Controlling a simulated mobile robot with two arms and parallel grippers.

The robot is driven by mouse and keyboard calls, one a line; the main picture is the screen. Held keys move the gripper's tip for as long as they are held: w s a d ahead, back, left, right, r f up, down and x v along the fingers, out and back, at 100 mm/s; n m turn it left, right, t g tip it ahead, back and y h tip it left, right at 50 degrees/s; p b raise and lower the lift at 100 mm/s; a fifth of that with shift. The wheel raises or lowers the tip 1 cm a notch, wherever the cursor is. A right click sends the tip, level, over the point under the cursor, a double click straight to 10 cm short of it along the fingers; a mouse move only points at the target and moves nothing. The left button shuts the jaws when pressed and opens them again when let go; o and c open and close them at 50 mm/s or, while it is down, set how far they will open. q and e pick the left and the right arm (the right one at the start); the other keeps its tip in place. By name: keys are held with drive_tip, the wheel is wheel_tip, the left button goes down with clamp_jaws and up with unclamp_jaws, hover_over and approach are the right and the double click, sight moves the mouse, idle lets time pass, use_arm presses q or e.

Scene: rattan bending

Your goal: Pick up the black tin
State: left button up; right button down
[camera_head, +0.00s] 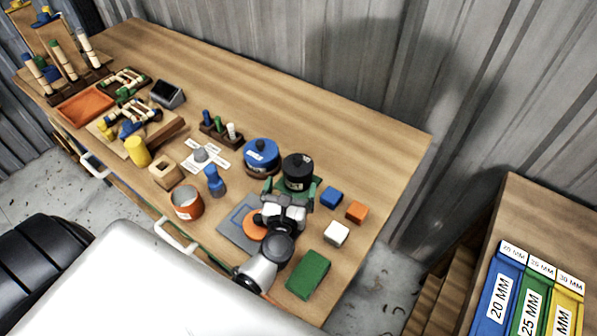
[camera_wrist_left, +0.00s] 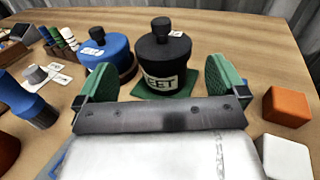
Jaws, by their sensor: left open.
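The black tin (camera_head: 298,170) is a round lidded pot with a knob on top and a pale label, standing upright on a green mat on the table. It also shows in the left wrist view (camera_wrist_left: 160,56), where its label reads in part "EET". My left gripper (camera_head: 290,190) is open, on the near side of the tin. In the left wrist view its two green-padded fingers (camera_wrist_left: 160,85) stand left and right of the tin's near side. My right gripper is in neither view.
A blue lidded tin (camera_head: 262,153) stands close to the left of the black tin. A blue block (camera_head: 331,197), an orange block (camera_head: 356,212) and a white block (camera_head: 336,233) lie to the right. A green block (camera_head: 309,275) lies nearer. The table behind is clear.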

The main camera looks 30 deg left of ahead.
sight(297, 163)
use_arm(q)
drive_tip(key=shift+x, duration=0.9)
drive_tip(key=shift+w+a+r+p, duration=0.1)
drive_tip(key=shift+w+r+p, duration=0.05)
drive_tip(key=shift+w+p, duration=0.15)
drive_tip(key=x, duration=0.1)
drive_tip(key=p+x, duration=0.1)
drive_tip(key=x, duration=0.2)
drive_tip(key=shift+w+r+p, duration=0.1)
drive_tip(key=shift+r+p, duration=0.15)
drive_tip(key=shift+p, duration=0.15)
drive_tip(key=shift+w+f, duration=0.1)
drive_tip(key=shift+w, duration=0.2)
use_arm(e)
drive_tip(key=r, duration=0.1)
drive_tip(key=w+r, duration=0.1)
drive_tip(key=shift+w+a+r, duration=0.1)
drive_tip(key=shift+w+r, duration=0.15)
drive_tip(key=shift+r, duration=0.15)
use_arm(q)
drive_tip(key=shift+s, duration=0.1)
drive_tip(key=shift+c, duration=0.2)
drive_tip(key=c, duration=0.9)
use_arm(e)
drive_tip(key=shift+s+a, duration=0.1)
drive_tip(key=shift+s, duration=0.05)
use_arm(q)
drive_tip(key=shift+c, duration=0.2)
